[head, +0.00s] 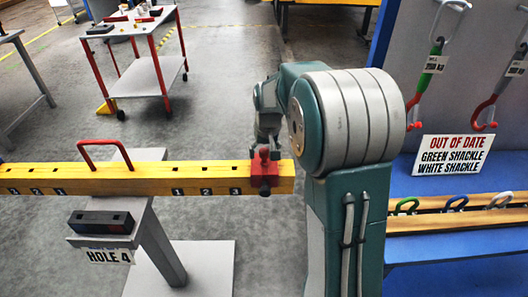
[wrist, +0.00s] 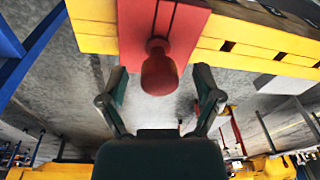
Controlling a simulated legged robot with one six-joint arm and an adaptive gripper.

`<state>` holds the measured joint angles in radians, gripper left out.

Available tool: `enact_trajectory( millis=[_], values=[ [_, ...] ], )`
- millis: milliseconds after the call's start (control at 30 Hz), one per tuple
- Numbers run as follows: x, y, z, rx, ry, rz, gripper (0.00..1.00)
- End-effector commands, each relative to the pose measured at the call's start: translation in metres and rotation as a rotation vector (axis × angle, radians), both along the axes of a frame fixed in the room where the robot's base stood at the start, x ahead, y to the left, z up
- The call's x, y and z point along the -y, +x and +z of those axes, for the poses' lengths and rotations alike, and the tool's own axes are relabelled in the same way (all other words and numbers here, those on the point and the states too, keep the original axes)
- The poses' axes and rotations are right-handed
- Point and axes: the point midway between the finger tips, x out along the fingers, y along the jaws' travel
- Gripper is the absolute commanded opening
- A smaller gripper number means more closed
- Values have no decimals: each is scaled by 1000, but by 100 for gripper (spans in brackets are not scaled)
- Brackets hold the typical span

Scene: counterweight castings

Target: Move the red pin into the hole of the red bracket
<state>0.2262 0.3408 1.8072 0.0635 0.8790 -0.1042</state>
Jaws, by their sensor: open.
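The red bracket (head: 272,171) sits around the right end of the yellow beam in the head view. In the wrist view it is a red block (wrist: 190,25) at the top. The red pin (wrist: 160,72) has a rounded knob on a narrow neck at the bracket's edge; how deep it sits is hidden. In the head view a small red piece, apparently this knob (head: 264,154), stands at the bracket top. My gripper (wrist: 160,84) is open, with one finger on each side of the knob and gaps between. In the head view my gripper (head: 266,135) is just behind the bracket.
The yellow beam (head: 140,180) has numbered holes and a red handle (head: 103,148), resting on a grey stand. A dark block (head: 100,221) sits above a HOLE 4 label. A red-legged cart (head: 145,75) stands behind.

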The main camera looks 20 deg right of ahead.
Motion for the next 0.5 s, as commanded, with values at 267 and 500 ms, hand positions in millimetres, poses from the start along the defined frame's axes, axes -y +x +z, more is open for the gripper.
enact_trajectory(
  millis=[267,500],
  values=[
    [1,-1,16,5,-1,0,83],
    [1,-7,64,5,-2,0,83]
  ],
)
